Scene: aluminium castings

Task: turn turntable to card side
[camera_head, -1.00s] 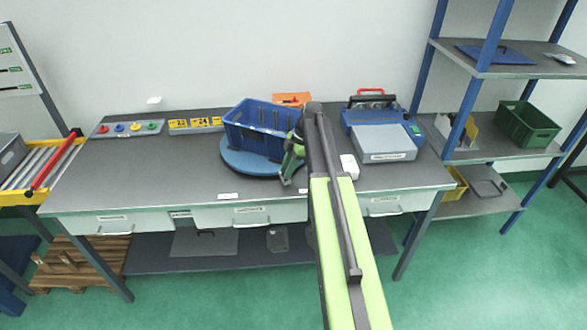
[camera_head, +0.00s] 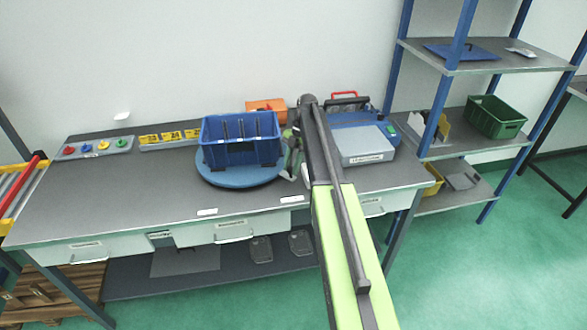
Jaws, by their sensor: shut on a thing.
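The turntable (camera_head: 226,180) is a round blue disc on the grey workbench. A blue crate (camera_head: 226,154) stands on it, its long side now facing the front edge of the bench, with dark upright parts inside. My gripper (camera_head: 292,152) is at the right end of the crate, at the turntable's right edge. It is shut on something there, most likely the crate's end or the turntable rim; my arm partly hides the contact. Yellow numbered cards (camera_head: 168,137) stand in a grey holder at the back, left of the crate.
An orange box (camera_head: 266,107) is behind the crate. A strip of coloured knobs (camera_head: 95,148) lies back left. The bench's left part (camera_head: 110,198) is clear.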

